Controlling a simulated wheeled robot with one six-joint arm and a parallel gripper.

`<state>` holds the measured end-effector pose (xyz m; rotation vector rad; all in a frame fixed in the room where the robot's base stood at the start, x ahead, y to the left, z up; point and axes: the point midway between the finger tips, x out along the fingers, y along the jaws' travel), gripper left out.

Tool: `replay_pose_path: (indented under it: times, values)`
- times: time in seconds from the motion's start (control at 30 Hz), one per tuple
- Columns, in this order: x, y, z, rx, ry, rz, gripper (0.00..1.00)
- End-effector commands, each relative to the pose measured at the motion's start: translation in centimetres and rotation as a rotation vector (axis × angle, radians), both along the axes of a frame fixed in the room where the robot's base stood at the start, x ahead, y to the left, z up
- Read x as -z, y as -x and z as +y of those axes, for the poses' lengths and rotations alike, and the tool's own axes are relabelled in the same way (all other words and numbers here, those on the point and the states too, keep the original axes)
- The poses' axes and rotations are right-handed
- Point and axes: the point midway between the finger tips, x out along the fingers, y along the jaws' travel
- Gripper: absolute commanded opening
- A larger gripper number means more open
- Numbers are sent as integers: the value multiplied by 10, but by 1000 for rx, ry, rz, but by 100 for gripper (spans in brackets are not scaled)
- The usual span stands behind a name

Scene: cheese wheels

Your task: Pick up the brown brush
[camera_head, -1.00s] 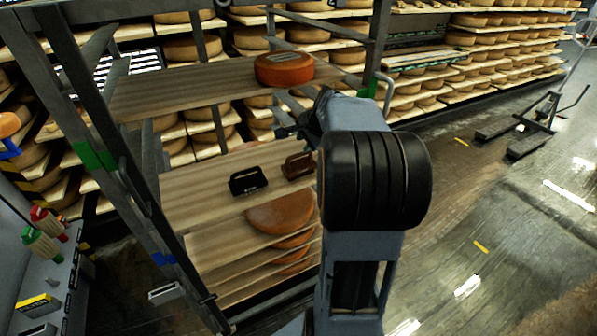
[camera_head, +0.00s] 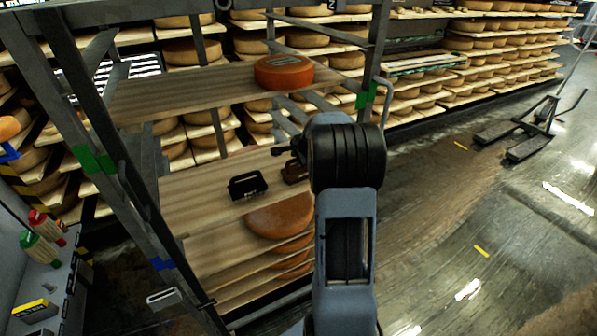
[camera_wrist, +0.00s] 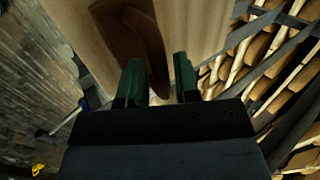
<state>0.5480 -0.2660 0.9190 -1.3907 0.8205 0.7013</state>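The brown brush (camera_head: 294,174) lies on the wooden middle shelf, at its right end, partly hidden behind my arm in the head view. My gripper (camera_head: 284,151) is just above and beside it there. In the wrist view the brown brush (camera_wrist: 125,32) is large and close, on pale wood ahead of the fingers. Its narrow end reaches down toward the gap between the two green fingertips of my gripper (camera_wrist: 159,72). The fingers are apart. I cannot tell whether either finger touches the brush.
A black brush-like object (camera_head: 248,185) sits left of it on the same shelf. A cheese wheel (camera_head: 281,215) lies on the board below, and an orange wheel (camera_head: 284,72) on the shelf above. A dark rack post (camera_head: 374,60) stands right. The floor to the right is mostly clear.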

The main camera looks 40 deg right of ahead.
Motion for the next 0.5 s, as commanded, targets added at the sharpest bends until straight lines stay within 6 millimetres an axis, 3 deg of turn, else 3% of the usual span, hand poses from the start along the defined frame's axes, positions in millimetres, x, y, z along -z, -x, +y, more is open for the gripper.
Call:
replay_pose_path:
  times: [0.13,0.43,0.5]
  values:
    - [12,-7,-1,-1,-1,1,29]
    - [15,-10,-1,1,1,-1,29]
    - [15,-10,-1,0,0,0,25]
